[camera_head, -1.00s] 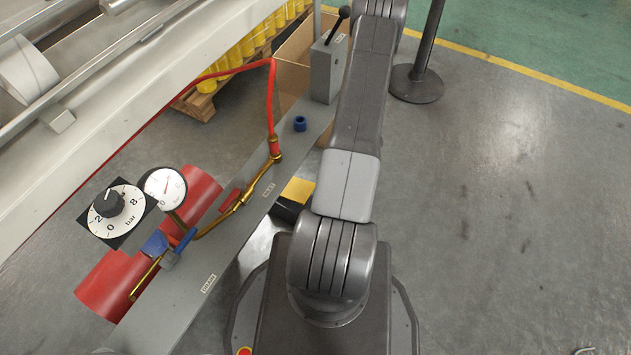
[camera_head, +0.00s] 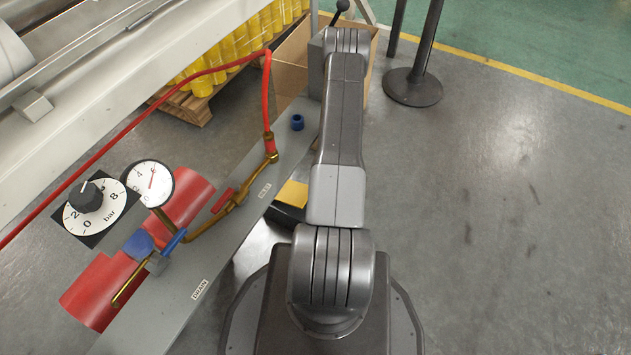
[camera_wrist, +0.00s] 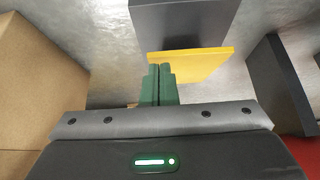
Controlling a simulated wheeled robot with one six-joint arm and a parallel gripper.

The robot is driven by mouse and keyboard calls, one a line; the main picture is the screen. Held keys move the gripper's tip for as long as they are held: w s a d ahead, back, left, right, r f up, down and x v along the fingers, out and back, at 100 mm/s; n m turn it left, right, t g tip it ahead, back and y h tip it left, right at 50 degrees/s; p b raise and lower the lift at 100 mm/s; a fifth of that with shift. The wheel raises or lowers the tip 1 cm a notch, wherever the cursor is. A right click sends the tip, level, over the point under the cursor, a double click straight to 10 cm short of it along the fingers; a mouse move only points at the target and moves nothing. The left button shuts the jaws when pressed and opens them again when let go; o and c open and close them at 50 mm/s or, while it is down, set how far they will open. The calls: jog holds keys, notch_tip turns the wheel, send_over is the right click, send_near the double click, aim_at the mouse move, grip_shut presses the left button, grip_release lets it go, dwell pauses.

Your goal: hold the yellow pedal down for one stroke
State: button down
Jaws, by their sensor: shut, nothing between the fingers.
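The yellow pedal (camera_head: 293,193) shows in the head view as a small plate on a dark base beside the grey panel, partly covered by my arm. In the wrist view the yellow pedal (camera_wrist: 205,62) is a flat plate under a dark block. My gripper (camera_wrist: 158,72) has green fingers closed together and empty. Its tips overlap the near left part of the pedal in the picture. I cannot tell whether they touch it. The head view does not show my gripper's fingers.
A grey panel (camera_head: 225,240) carries brass piping, a red hose (camera_head: 266,100) and a blue cap (camera_head: 297,122). A dial (camera_head: 92,205) and gauge (camera_head: 150,184) are at left. A cardboard box (camera_wrist: 40,85) is left in the wrist view. A post base (camera_head: 412,87) stands right of my arm.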

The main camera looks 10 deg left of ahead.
jog(key=shift+d+f, duration=0.1)
jog(key=shift+f, duration=0.1)
jog(key=f+b, duration=0.1)
jog(key=d+f+b, duration=0.1)
jog(key=f, duration=0.1)
jog(key=f+b, duration=0.2)
jog(key=shift+s+d+f, duration=0.2)
jog(key=shift+s, duration=0.15)
jog(key=shift+s+f, duration=0.1)
dwell(6.8)
